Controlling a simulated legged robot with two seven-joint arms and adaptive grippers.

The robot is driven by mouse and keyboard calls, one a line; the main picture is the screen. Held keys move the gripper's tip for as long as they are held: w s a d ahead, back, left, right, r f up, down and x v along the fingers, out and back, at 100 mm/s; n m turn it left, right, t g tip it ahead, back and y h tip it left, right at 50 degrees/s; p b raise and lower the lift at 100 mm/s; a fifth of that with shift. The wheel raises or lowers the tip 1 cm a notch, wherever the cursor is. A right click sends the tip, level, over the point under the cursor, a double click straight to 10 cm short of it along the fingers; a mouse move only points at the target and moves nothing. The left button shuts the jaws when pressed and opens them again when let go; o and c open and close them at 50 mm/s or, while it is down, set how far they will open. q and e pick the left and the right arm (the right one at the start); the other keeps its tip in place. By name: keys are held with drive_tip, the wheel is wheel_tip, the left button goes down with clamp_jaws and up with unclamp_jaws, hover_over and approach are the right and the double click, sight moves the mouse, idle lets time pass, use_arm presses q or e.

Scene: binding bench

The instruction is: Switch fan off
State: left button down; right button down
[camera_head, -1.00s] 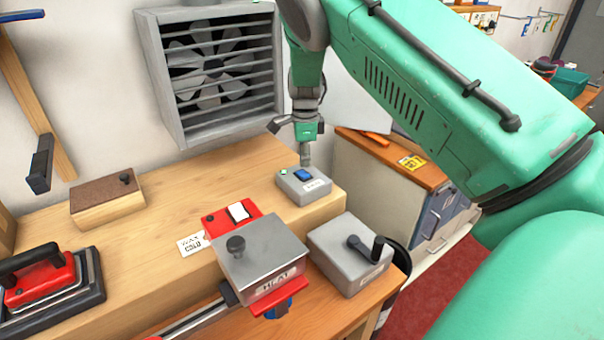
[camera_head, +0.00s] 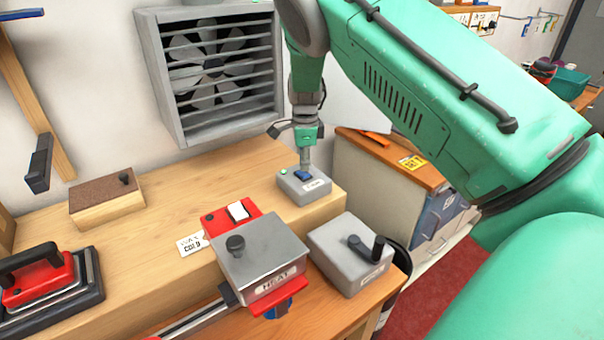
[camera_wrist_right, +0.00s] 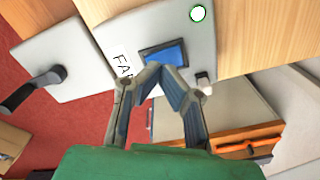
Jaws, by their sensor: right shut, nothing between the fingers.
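The fan (camera_head: 207,65) sits behind a grey slatted grille on the back wall. Its switch box (camera_head: 316,196) is grey, on the far right end of the wooden bench. The box has a blue rocker (camera_head: 302,175) and a small green-rimmed lamp (camera_head: 283,171). In the right wrist view the rocker (camera_wrist_right: 173,52) lies in a dark frame beside a partly hidden label and the lit lamp (camera_wrist_right: 198,13). My right gripper (camera_head: 307,172) is shut and empty, pointing down, its fingertips (camera_wrist_right: 155,70) at the rocker's edge. I cannot tell whether they touch. My left gripper is out of view.
A grey box labelled HEAT (camera_head: 260,255) and a grey box with a black handle (camera_head: 348,258) stand in front of the switch. A red base with a white switch (camera_head: 238,211) lies between. A red iron (camera_head: 40,280) and a brown-topped block (camera_head: 105,200) are at left.

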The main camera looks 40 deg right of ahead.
sight(304, 174)
drive_tip(key=shift+s+f+b, duration=0.1)
drive_tip(key=shift+f+b, duration=0.25)
drive_tip(key=shift+f, duration=0.7)
drive_tip(key=shift+r, duration=0.15)
idle(0.3)
drive_tip(key=shift+r+p, duration=0.9)
drive_tip(key=shift+p, duration=0.15)
wheel_tip(304, 174, up, 5)
drive_tip(key=p, duration=0.4)
